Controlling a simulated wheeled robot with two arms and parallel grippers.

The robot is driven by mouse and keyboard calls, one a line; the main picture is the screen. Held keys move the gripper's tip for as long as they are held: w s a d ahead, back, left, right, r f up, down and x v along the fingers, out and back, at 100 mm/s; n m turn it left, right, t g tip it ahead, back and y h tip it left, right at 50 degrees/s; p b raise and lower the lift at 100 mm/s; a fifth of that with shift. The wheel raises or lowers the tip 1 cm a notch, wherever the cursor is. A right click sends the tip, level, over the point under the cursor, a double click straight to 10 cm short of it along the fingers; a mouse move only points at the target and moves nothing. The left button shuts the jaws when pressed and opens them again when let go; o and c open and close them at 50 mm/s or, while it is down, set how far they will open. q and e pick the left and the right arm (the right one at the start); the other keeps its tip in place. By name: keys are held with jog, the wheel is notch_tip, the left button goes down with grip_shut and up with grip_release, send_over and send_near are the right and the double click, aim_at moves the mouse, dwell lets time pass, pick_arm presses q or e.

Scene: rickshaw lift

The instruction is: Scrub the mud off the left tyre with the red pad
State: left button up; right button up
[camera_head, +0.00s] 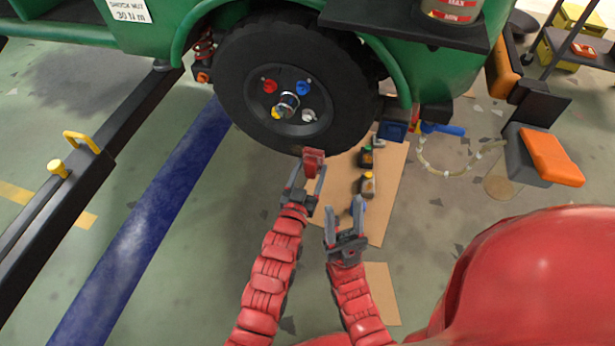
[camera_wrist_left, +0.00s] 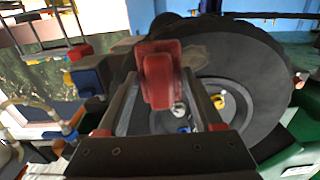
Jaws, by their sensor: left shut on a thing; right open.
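The left tyre (camera_head: 238,85) is a large black wheel under the green rickshaw, with coloured lug nuts around its hub. It also fills the right half of the left wrist view (camera_wrist_left: 265,70). My left gripper (camera_head: 308,176) is shut on the red pad (camera_head: 314,157), which sits at the lower edge of the tyre. The pad (camera_wrist_left: 160,75) is in front of the tyre in the wrist view; I cannot tell whether it touches. A dull brown patch (camera_wrist_left: 196,57), apparently mud, shows on the tyre beside the pad. My right gripper (camera_head: 344,218) is open and empty, lower and to the right.
An orange-topped box (camera_head: 550,157) and a hose (camera_head: 440,172) are at the right. A black shelf (camera_head: 400,22) overhangs above.

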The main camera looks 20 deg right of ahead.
pick_arm(q)
jog(key=shift+x, duration=1.1)
dwell(0.6)
jog(key=shift+a, duration=0.1)
jog(key=shift+w+a+f+b, duration=0.2)
jog(key=shift+w+a, duration=0.4)
jog(key=shift+a, duration=0.25)
jog(key=shift+w+a+f+b, duration=0.15)
jog(key=shift+w+a, duration=0.4)
jog(key=shift+a, duration=0.25)
jog(key=shift+w+a+f+b, duration=0.2)
jog(key=shift+w+a, duration=0.4)
jog(key=shift+a, duration=0.25)
jog(key=shift+w+a, duration=0.2)
jog(key=shift+a, duration=0.25)
jog(key=shift+s+d+r+p, duration=0.25)
jog(key=shift+s+d, duration=0.25)
jog(key=shift+d, duration=0.35)
jog(key=shift+s+d+r+p, duration=0.25)
jog(key=shift+s+d, duration=0.25)
jog(key=shift+d, duration=0.35)
jog(key=shift+s+d+r+p, duration=0.1)
jog(key=shift+s+d+p, duration=0.15)
jog(key=shift+s+d, duration=0.35)
jog(key=shift+s+d+r+p, duration=0.15)
jog(key=shift+s+d, duration=0.25)
jog(key=shift+d, duration=0.45)
jog(key=shift+f, duration=0.1)
